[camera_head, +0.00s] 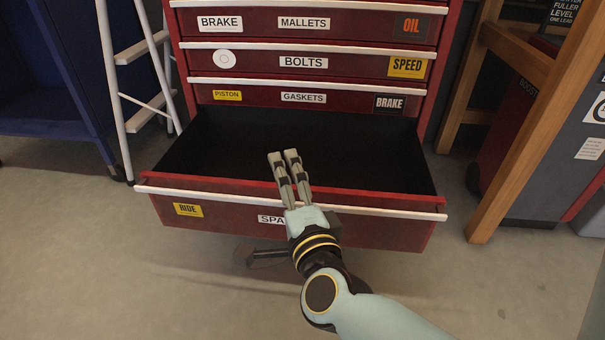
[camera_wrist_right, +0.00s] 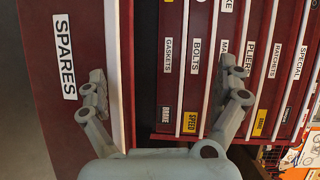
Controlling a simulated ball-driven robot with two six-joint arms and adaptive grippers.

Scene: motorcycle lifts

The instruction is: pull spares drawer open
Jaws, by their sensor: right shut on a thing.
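The spares drawer (camera_head: 380,228) is the lowest drawer in view of the red cabinet. It stands well open, and its dark inside looks empty. A white handle strip (camera_head: 395,203) runs along its front top edge. My right gripper (camera_head: 284,156) lies across that front edge, its fingers pointing into the drawer and covering part of the label. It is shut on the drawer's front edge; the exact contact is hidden. In the right wrist view, the drawer front with its SPARES label (camera_wrist_right: 64,57) is at left, beside one finger of my gripper (camera_wrist_right: 163,72). My left gripper is out of view.
The drawers above, including the gaskets drawer (camera_head: 350,100), are shut. A white stepladder (camera_head: 143,50) and a blue cabinet (camera_head: 55,85) stand at left. A wooden frame (camera_head: 520,130) stands close at right. The floor in front is mostly clear.

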